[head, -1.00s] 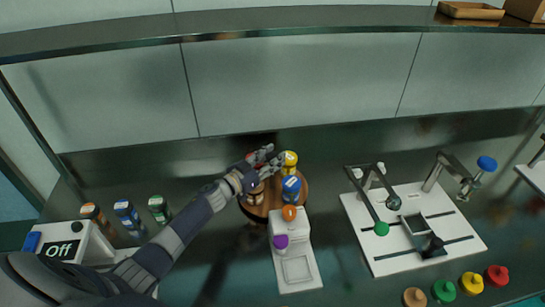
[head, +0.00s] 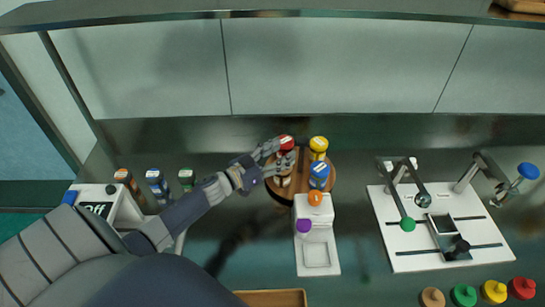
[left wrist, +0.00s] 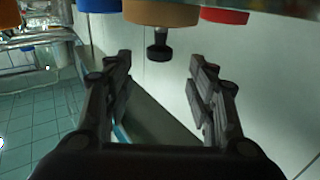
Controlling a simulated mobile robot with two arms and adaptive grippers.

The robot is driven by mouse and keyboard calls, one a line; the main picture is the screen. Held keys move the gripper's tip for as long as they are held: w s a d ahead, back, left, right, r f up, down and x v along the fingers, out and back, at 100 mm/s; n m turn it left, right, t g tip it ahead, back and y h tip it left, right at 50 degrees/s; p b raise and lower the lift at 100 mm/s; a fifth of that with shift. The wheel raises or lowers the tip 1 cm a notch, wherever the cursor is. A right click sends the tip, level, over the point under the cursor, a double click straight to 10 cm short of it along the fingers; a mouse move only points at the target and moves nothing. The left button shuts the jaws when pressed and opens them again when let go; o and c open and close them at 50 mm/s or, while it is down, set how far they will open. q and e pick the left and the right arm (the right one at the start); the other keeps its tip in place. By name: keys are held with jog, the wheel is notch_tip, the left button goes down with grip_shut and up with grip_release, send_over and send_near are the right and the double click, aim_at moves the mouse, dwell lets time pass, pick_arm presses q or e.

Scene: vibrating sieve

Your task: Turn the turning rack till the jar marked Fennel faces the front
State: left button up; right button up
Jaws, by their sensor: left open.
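The turning rack (head: 301,183) is a round wooden disc standing at the back of the counter in the head view. It carries a red-lidded jar (head: 286,143), a yellow-lidded jar (head: 318,146) and a blue-lidded jar (head: 318,172). Another jar at its left front is partly hidden by my fingers. The labels are too small to read, so I cannot tell which jar is Fennel. My left gripper (head: 281,160) is open at the rack's left side, beside the red-lidded jar; contact is unclear. In the left wrist view the open fingers (left wrist: 162,85) have nothing between their tips. My right gripper is out of view.
A white device (head: 316,238) with orange and purple knobs stands right in front of the rack. Several small jars (head: 157,183) and a display box (head: 106,204) are at the left. A white board (head: 440,225) with levers is at the right, with coloured knobs (head: 464,295) in front.

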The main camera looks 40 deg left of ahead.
pick_arm(q)
jog(key=shift+v, duration=1.4)
